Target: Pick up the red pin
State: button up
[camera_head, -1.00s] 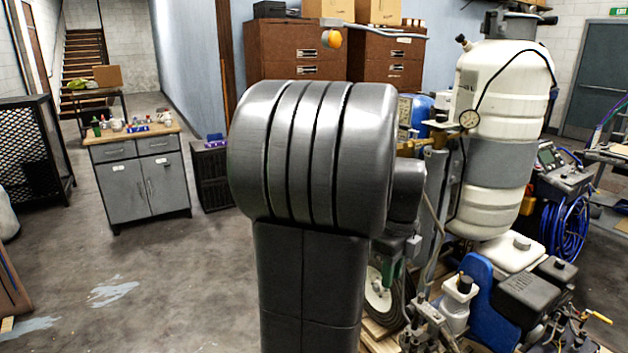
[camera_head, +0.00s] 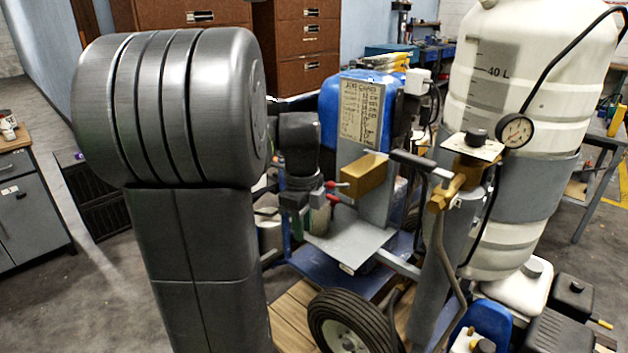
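A small red piece (camera_head: 335,186), which may be the red pin, shows at the left end of a gold block on the striper machine. It is too small to make out its full shape. My gripper (camera_head: 298,212) hangs at the end of the dark wrist, just left of the red piece. In the picture they nearly touch, but I cannot tell the true gap. The fingers are small and partly lost against the clutter, so I cannot tell whether they are open or shut. My large grey arm link hides the area to the left.
The gold block (camera_head: 363,179) sits by a written card (camera_head: 360,111). A white tank (camera_head: 520,105) with a gauge (camera_head: 515,131) stands at right. A black tyre (camera_head: 345,325) is low in front.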

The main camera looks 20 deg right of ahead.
aim_at(332, 199)
jog(key=i+j+z, duration=0.1)
jog(key=i+z, duration=0.2)
jog(key=i, duration=0.25)
jog(key=i+j+z, duration=0.25)
jog(key=i, duration=0.35)
jog(key=z, duration=0.35)
